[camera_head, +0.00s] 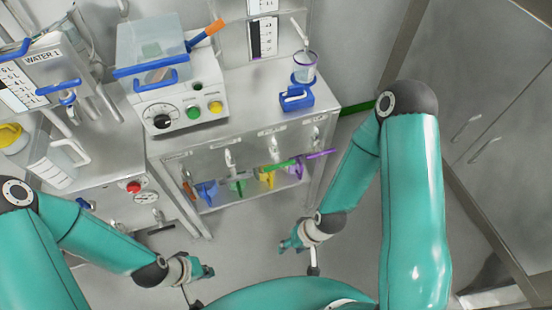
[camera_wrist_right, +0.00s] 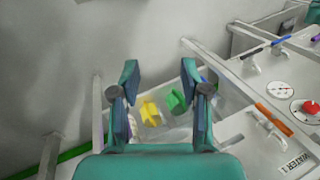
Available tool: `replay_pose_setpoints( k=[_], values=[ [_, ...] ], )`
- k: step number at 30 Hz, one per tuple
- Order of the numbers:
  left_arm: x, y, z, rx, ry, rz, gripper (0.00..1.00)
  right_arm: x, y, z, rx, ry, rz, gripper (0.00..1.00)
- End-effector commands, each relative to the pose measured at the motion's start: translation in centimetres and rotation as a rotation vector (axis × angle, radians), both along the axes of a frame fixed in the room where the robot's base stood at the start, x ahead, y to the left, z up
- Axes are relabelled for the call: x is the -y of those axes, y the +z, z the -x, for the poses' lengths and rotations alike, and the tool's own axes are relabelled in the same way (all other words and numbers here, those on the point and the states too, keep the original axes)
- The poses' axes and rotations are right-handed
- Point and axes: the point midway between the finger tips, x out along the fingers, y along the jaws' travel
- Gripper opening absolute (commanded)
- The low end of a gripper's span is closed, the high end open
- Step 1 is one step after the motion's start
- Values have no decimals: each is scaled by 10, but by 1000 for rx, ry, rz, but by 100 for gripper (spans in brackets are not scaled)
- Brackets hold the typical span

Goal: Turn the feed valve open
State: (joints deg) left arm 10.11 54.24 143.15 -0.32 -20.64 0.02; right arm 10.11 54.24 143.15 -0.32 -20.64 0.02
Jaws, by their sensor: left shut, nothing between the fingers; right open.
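My right gripper (camera_head: 287,246) is low in front of the bench in the head view. In the right wrist view its two fingers (camera_wrist_right: 159,72) are spread with nothing between them. My left gripper (camera_head: 207,272) is shut and empty, low in front of the bench, left of the right one. No valve is clearly marked as the feed valve, and I cannot tell which it is. A blue lever (camera_head: 58,88) sits on the panel marked WATER 1 at the upper left. In the wrist view an orange lever (camera_wrist_right: 274,119) sits beside a WATER 1 label. Neither gripper touches a lever.
A machine with a dial and coloured buttons (camera_head: 180,111) stands on the bench. A blue holder (camera_head: 296,97) and a cup (camera_head: 304,66) stand to its right. Coloured scoops (camera_head: 266,178) lie on the shelf below. A red button (camera_head: 133,187) is at left. Floor before the bench is clear.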

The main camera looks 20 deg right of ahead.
Motion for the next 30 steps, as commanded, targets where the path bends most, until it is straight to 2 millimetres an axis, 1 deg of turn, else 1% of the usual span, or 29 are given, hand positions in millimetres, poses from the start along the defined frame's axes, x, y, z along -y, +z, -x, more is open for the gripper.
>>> replay_pose_setpoints(
  k=[10, 11, 14, 17, 19, 21, 22, 24, 26, 27, 30],
  values=[
    [0, -1, 1, -1, 0, 0, 0, 0, -1, 0, 1, -3, -1, 46],
    [0, -3, 1, -1, 0, 0, 0, 1, -2, -1, 6, -7, -2, 46],
    [0, -16, 0, -1, 0, 0, 0, 8, -15, -12, 49, -50, -12, 46],
    [0, -40, 0, -1, 0, 0, 0, 22, -36, -35, 147, -141, -46, 46],
    [0, -62, 1, -1, 0, 0, 0, 33, -50, -56, 245, -239, -99, 46],
    [0, -87, 1, -1, 0, 0, 0, 46, -60, -79, 355, -352, -181, 46],
    [0, -97, 1, -1, 0, 0, 0, 51, -62, -88, 403, -404, -227, 46],
    [0, -121, 1, -1, 0, 0, 0, 64, -60, -105, 512, -519, -351, 46],
    [0, -138, 1, -1, 0, 0, 0, 75, -53, -114, 591, -608, -470, 46],
    [0, -149, 1, -1, 0, 0, 0, 82, -47, -118, 635, -660, -553, 46],
    [0, -169, 1, -1, 0, 0, 0, 97, -29, -120, 718, -759, -747, 46]
  ],
)
